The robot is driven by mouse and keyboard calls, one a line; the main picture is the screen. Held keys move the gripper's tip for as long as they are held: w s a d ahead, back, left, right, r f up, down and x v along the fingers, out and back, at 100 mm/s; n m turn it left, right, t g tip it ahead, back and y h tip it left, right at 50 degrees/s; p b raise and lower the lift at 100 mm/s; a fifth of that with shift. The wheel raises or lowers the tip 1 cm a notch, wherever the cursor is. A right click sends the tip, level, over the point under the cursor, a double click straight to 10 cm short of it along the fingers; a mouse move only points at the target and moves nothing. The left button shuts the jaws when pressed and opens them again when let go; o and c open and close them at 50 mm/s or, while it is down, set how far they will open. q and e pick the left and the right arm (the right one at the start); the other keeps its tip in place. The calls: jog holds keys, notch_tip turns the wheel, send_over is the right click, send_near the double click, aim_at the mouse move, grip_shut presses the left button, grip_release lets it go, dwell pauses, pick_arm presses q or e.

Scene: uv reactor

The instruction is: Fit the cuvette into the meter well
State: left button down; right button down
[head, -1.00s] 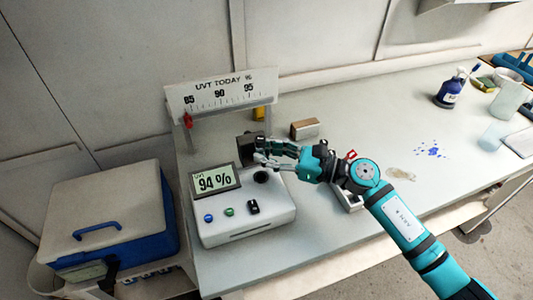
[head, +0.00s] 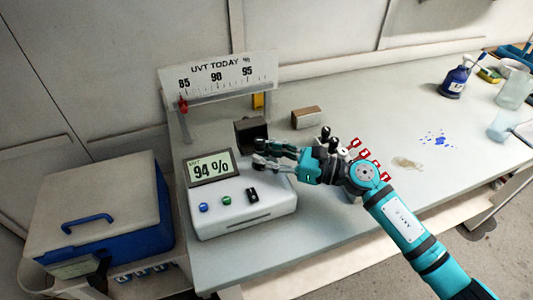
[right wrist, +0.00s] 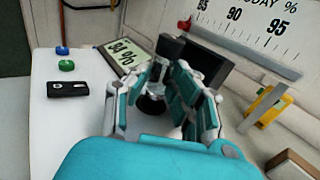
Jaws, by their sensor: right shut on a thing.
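The white meter (head: 245,212) stands on the bench, its screen (head: 211,167) reading 94 %. My right gripper (head: 262,156) is over the meter's right rear part and hides the well in the head view. In the right wrist view the gripper (right wrist: 165,80) is shut on the cuvette (right wrist: 157,73), which has a black cap (right wrist: 170,47) and a clear body. The cuvette looks tilted in this view. The dark round well (right wrist: 151,104) shows just below it between the fingers. I cannot tell whether the cuvette's lower end is inside the well. My left gripper is not in view.
A dark block (head: 250,131) stands behind the gripper, near the UVT scale sign (head: 219,77). A brown-and-white box (head: 305,118) lies to its right. Black-capped items and red tags (head: 364,154) stand behind my right wrist.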

jog(key=shift+b, duration=0.65)
dwell(1.4)
jog(key=shift+f+b, duration=1.1)
jog(key=c, duration=1.1)
grip_release()
jog(key=shift+s, duration=0.1)
jog(key=shift+o, duration=0.2)
jog(key=v, duration=1.1)
jog(key=shift+d, duration=0.1)
jog(key=shift+s+d+r, duration=0.2)
jog(key=shift+d, duration=0.05)
jog(key=shift+s, duration=0.1)
